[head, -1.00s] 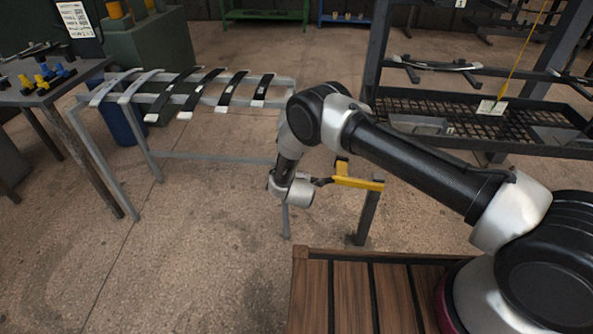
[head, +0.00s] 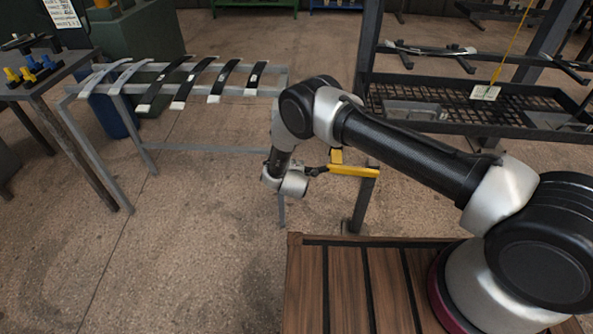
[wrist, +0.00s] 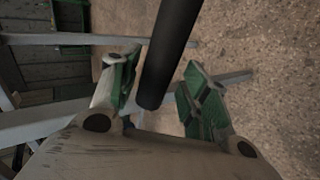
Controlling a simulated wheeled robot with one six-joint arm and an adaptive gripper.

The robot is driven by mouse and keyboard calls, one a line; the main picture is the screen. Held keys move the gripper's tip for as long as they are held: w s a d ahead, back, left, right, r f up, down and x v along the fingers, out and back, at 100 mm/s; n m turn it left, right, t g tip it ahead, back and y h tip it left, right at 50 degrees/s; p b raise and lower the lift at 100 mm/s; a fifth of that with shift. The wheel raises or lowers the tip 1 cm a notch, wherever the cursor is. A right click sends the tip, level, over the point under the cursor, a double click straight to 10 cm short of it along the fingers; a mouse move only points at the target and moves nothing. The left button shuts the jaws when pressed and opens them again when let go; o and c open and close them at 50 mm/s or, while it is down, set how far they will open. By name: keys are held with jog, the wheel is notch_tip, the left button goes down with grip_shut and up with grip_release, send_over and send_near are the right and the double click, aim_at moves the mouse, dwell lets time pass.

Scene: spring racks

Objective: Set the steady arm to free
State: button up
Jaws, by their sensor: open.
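The steady arm (head: 352,170) is a yellow bar on a short dark post, just beyond my wooden deck in the head view. A dark piece joins the yellow bar near my wrist; I cannot tell where handle and gripper meet there. In the wrist view my gripper (wrist: 160,88) is open, with green-padded fingers apart. A dark round bar (wrist: 170,50) shows between the fingers, its end near the palm. It looks like the steady arm's handle, and I see no clear contact with either pad. The yellow part is not visible in the wrist view.
A grey rack (head: 205,149) with several curved leaf springs stands behind and left of my arm. A workbench (head: 50,75) with blue and yellow pieces is at far left. A dark mesh-shelf rack (head: 440,105) stands at right. Open floor lies at front left.

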jog(key=shift+r, duration=0.1)
jog(key=v, duration=1.2)
